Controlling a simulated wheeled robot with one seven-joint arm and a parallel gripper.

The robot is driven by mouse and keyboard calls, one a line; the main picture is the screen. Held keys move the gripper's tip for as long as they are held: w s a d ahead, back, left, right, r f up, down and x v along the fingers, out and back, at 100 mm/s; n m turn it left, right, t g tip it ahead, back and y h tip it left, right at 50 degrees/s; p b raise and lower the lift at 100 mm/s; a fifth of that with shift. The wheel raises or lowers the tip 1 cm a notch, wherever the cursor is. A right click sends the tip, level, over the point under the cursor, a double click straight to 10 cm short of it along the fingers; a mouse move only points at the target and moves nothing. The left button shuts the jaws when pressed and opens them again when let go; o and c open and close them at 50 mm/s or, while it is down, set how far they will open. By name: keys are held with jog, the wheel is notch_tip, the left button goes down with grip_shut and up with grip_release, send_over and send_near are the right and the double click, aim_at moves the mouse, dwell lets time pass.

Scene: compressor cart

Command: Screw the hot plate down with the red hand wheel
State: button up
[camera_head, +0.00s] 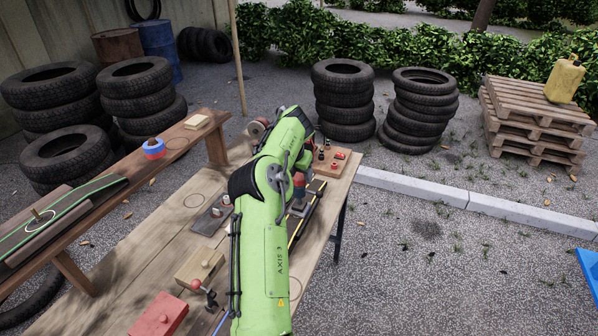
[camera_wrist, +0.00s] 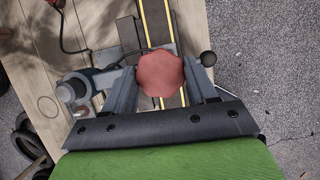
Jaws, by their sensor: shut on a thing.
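The red hand wheel (camera_wrist: 160,74) is an octagonal knob seen from above in the wrist view. My gripper (camera_wrist: 161,80) is shut on it, one finger on each side. In the head view a piece of red (camera_head: 299,181) shows just beside my green arm, which hides most of the wheel and my fingers. Below the wheel lies a dark strip with yellow edge lines (camera_wrist: 157,22) and a grey metal part beside it. I cannot tell which part is the hot plate, nor whether the wheel sits on its thread.
A grey clamp-like device (camera_wrist: 76,91) is left of my fingers, and a black ball knob (camera_wrist: 208,58) is to the right. The wooden bench (camera_head: 150,258) also holds a red box (camera_head: 160,314), a wooden block (camera_head: 200,267) and a small-parts board (camera_head: 334,162).

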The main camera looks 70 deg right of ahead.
jog(key=shift+m+g+p, duration=0.3)
jog(key=shift+m+p, duration=0.55)
jog(key=shift+m, duration=0.15)
jog(key=o, duration=1.1)
jog(key=shift+c, duration=0.2)
jog(key=p+v, duration=0.2)
jog(key=v, duration=1.3)
jog(key=shift+w+r+p, duration=0.15)
jog(key=shift+r+p, duration=0.2)
jog(key=shift+r, duration=0.1)
